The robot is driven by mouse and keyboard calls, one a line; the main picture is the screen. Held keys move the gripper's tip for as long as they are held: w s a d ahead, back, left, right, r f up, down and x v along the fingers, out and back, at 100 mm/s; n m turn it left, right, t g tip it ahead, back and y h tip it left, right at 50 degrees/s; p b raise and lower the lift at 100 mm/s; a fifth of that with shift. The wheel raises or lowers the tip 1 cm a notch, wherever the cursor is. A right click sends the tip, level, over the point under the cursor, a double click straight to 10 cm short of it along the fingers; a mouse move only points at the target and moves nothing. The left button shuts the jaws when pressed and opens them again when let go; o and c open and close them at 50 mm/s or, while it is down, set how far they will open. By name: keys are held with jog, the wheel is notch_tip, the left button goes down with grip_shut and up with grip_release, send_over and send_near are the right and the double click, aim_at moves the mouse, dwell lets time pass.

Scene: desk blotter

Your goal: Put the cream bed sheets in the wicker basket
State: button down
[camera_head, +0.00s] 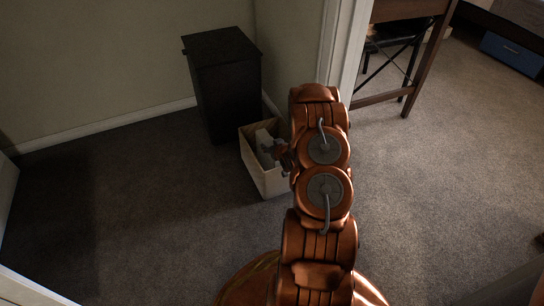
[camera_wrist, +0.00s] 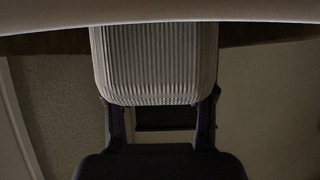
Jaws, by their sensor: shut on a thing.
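The cream bed sheets (camera_wrist: 157,62) show in the wrist view as a pale, finely ribbed bundle between the two dark fingers of my gripper (camera_wrist: 160,98). My gripper is shut on them. In the head view, my gripper (camera_head: 273,151) is at the pale open-topped basket (camera_head: 272,184), over its opening. A pale piece (camera_head: 265,133), which looks like the sheets, shows beside the gripper within the basket's outline. I cannot tell whether it touches the basket's bottom. My arm hides the basket's right side.
A tall black bin (camera_head: 222,85) stands just behind the basket, near the wall. A white door frame (camera_head: 345,45) rises to the right, with a dark wooden chair or desk (camera_head: 400,50) beyond it. The carpet (camera_head: 150,210) left of the basket is clear.

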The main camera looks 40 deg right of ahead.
jog(key=shift+f+b, duration=0.8)
jog(key=shift+f, duration=1.75)
jog(key=shift+c, duration=2)
grip_release()
